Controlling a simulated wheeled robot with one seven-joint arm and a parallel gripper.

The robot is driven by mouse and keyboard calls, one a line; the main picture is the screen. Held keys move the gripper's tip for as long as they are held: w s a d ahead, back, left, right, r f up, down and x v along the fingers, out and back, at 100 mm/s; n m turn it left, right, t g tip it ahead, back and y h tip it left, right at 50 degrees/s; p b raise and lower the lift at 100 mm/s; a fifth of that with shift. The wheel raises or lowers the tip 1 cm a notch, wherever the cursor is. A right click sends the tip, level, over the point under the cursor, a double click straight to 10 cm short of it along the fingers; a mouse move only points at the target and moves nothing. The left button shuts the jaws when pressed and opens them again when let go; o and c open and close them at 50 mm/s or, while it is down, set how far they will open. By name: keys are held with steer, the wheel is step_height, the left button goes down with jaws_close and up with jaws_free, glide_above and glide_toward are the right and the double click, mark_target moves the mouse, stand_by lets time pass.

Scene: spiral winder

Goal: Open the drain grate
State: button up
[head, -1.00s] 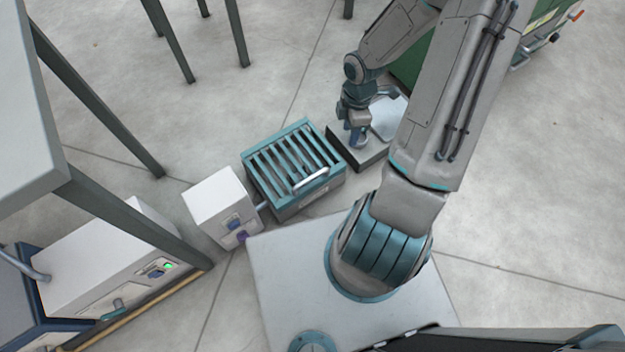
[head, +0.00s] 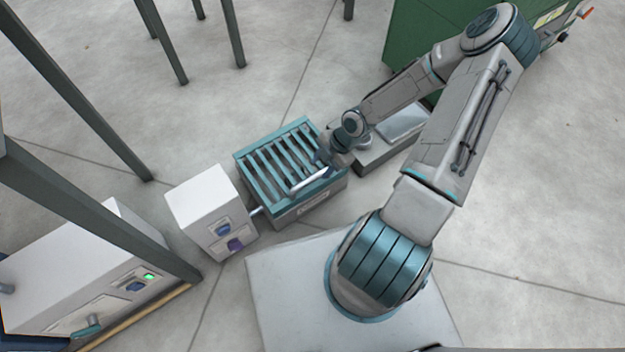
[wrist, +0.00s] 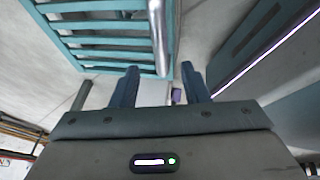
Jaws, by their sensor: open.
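The teal slatted drain grate (head: 275,160) lies flat on top of a grey box, with its silver bar handle (head: 310,181) along the near right edge. In the wrist view the grate (wrist: 95,40) fills the upper left, and the handle (wrist: 160,38) runs down toward the space between my fingertips. My gripper (head: 322,160) is at the grate's right side, close to the handle. Its two fingers are apart in the wrist view (wrist: 160,78), with nothing held. I cannot tell whether the fingers touch the handle.
A white box (head: 205,205) with a blue switch stands just left of the grate, joined by a short rod. A low grey unit (head: 385,145) stands to the right, under my arm. A larger white machine (head: 95,265) and table legs are at left. Open floor lies at far right.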

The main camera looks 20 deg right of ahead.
mark_target(311, 178)
steer(key=b+x, duration=0.3)
steer(key=x, duration=0.4)
steer(key=shift+f, duration=0.1)
steer(key=shift+c, duration=0.2)
jaws_close()
